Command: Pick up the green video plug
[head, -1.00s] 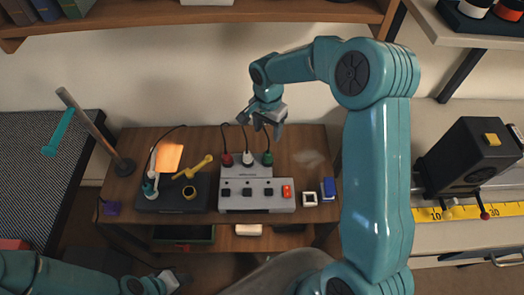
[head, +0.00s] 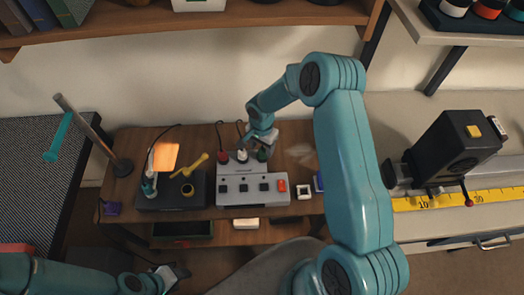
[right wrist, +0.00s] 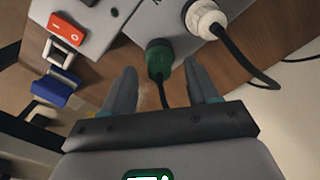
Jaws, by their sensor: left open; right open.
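The green video plug (head: 262,155) stands at the back right of the grey switch box (head: 253,197), with a dark cable. In the right wrist view the green plug (right wrist: 159,58) sits upright in the box between the tips of my right gripper (right wrist: 160,76). The fingers are open, with a gap on each side of the plug. In the head view my right gripper (head: 262,140) is just above and behind the plug and partly covers it. My left gripper (head: 180,274) is open and empty at the bottom left, away from the box.
A white plug (head: 242,156) is close to the left of the green one, and a red plug (head: 222,154) is beyond it. A red switch (head: 282,186) is on the box front. A white-framed block (head: 304,193) and a blue block (right wrist: 55,91) lie to the right.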

